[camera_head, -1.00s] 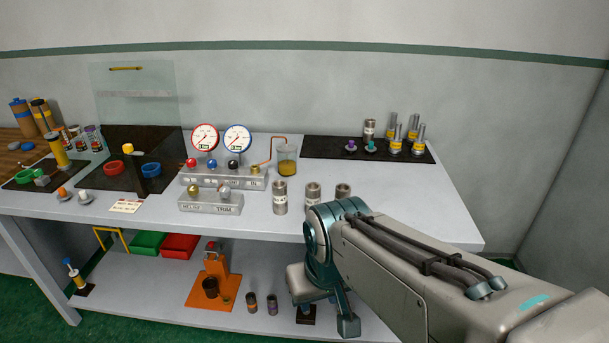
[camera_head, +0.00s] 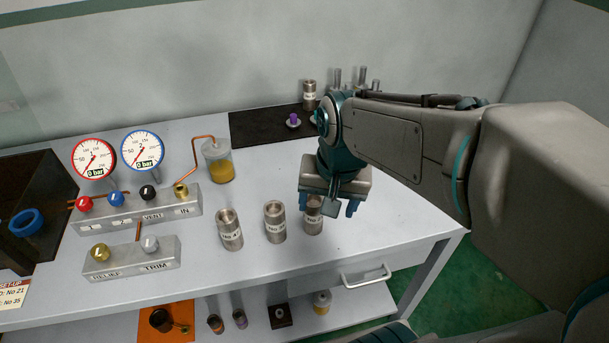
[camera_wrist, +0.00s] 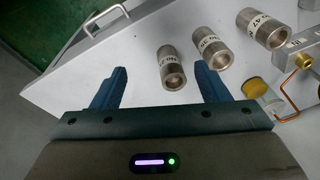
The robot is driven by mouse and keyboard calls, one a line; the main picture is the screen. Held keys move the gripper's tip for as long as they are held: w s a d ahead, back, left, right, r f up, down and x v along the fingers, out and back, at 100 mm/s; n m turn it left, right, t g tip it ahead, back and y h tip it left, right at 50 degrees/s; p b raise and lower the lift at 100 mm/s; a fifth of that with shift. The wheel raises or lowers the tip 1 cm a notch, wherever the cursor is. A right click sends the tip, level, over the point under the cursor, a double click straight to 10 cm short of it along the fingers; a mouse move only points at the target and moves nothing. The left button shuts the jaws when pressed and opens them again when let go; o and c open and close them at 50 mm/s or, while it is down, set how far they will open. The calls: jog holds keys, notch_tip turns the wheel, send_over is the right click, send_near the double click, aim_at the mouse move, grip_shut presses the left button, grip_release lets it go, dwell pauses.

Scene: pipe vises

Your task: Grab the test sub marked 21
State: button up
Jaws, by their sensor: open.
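Three steel test subs with white labels stand in a row near the bench's front: a left one (camera_head: 229,232), a middle one (camera_head: 275,223) and a right one (camera_head: 313,221). The left one's label seems to read 47, also in the wrist view (camera_wrist: 270,25); the other labels are too small to read surely. My gripper (camera_head: 328,204) is open and empty, over and close to the right sub, partly covering it. In the wrist view, that sub (camera_wrist: 171,72) shows beyond the gap between my fingertips (camera_wrist: 160,70), nearer the right finger. The middle sub (camera_wrist: 210,45) is farther right.
A valve block with two gauges (camera_head: 142,150) stands left, with a yellow-filled jar (camera_head: 219,163) behind the subs. Another labelled steel cylinder (camera_head: 309,96) is on the black mat (camera_head: 260,128). A card (camera_head: 12,293) mentions No 21 and No 35. Bench right of my gripper looks clear.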

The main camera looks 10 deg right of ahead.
aim_at(314, 204)
jog(key=w+m+g, duration=0.2)
jog(key=w+m, duration=0.7)
notch_tip(314, 204, down, 8)
jog(key=shift+w+a+f+p, duration=0.1)
jog(key=shift+a+f+p, duration=0.1)
jog(key=shift+p, duration=0.1)
jog(key=shift+w+d+f, duration=0.1)
jog(key=shift+d+f, duration=0.1)
jog(key=shift+f, duration=1.15)
jog(key=shift+w+d+f, duration=0.1)
jog(key=shift+d+f, duration=0.05)
jog(key=shift+f, duration=1.15)
jog(key=shift+c, duration=0.2)
grip_shut()
jog(key=shift+r, duration=0.1)
